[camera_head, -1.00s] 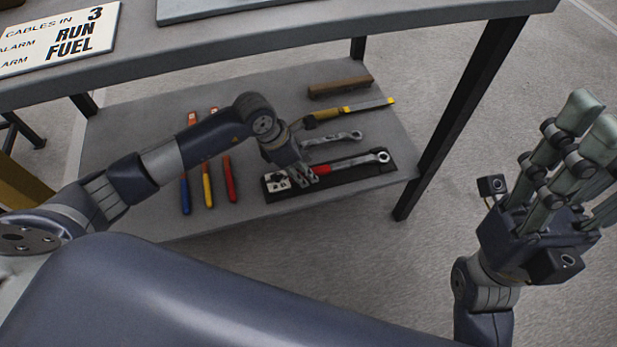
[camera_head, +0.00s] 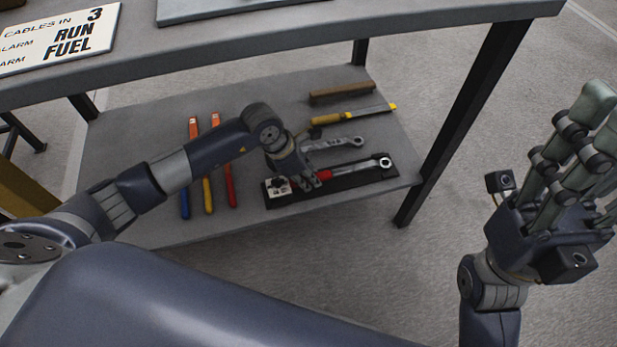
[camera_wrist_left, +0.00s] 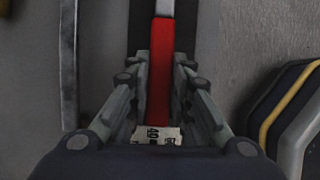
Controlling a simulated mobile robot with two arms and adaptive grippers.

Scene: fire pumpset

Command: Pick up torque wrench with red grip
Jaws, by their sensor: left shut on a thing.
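The torque wrench (camera_head: 352,169) has a red grip and a silver shaft with a ring head at its right end. It lies along a black tray (camera_head: 345,184) on the lower shelf. My left gripper (camera_head: 312,182) reaches down from the left and is shut on the wrench at its red grip. In the left wrist view the red grip (camera_wrist_left: 160,75) runs between the two fingers, with a white label below it. I cannot tell whether the wrench is clear of the tray. My right gripper (camera_head: 580,165) is at the right, fingers up, empty and away from the shelf.
A plain silver wrench (camera_head: 340,143), a yellow-handled tool (camera_head: 355,113) and a brown block (camera_head: 342,92) lie behind. Several long-handled tools (camera_head: 208,195) lie left on the shelf (camera_head: 150,225). The tabletop (camera_head: 300,40) overhangs the back, and a dark table leg (camera_head: 460,120) stands right.

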